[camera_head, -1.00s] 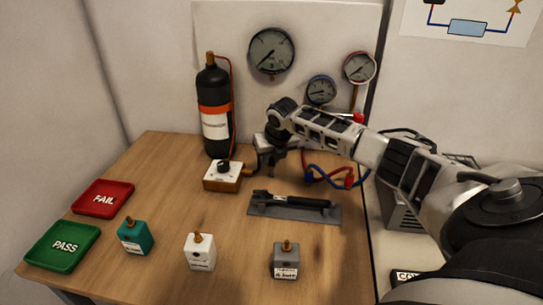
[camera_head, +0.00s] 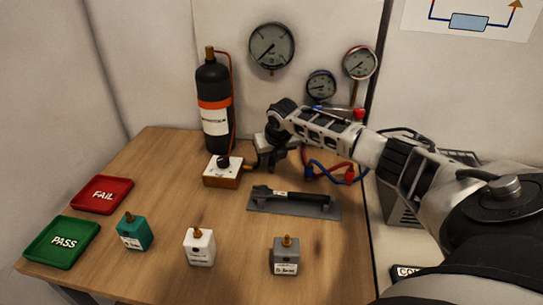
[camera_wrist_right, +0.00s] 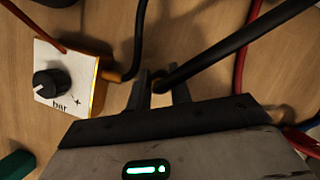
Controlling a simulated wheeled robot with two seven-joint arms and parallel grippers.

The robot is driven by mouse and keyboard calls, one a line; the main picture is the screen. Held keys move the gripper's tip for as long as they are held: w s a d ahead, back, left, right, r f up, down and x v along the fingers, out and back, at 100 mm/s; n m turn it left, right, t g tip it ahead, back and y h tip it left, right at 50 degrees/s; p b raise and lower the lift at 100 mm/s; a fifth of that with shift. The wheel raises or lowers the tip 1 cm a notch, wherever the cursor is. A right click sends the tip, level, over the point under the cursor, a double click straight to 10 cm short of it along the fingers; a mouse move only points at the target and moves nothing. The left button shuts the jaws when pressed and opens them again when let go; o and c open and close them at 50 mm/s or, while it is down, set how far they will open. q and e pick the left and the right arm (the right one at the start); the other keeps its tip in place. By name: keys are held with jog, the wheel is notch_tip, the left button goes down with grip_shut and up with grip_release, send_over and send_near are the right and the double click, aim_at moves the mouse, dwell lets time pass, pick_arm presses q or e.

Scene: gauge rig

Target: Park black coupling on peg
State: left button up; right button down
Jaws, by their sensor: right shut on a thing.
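My right gripper (camera_head: 268,158) reaches in from the right over the back of the table, just right of the white-topped box with a black knob (camera_head: 222,171). In the right wrist view its two dark fingers (camera_wrist_right: 158,92) are shut on the end of a black hose, where the black coupling (camera_wrist_right: 160,86) is mostly hidden between them. The black hose (camera_wrist_right: 225,48) runs off to the upper right. The box with its knob (camera_wrist_right: 65,82) is left of the fingers, apart from them. I cannot make out the peg. My left gripper is not in view.
A black gas bottle (camera_head: 213,105) stands behind the box. Red and blue hoses (camera_head: 335,172) lie right of the gripper. A grey tray with a black tool (camera_head: 295,203), several small blocks and the red FAIL tray (camera_head: 103,195) and green PASS tray (camera_head: 62,242) are nearer the front.

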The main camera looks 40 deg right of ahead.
jog(key=shift+f, duration=0.5)
dwell(0.5)
jog(key=c, duration=0.9)
grip_release()
jog(key=shift+o, duration=0.2)
jog(key=v, duration=1.6)
jog(key=shift+s+f, duration=0.1)
jog(key=shift+s, duration=0.05)
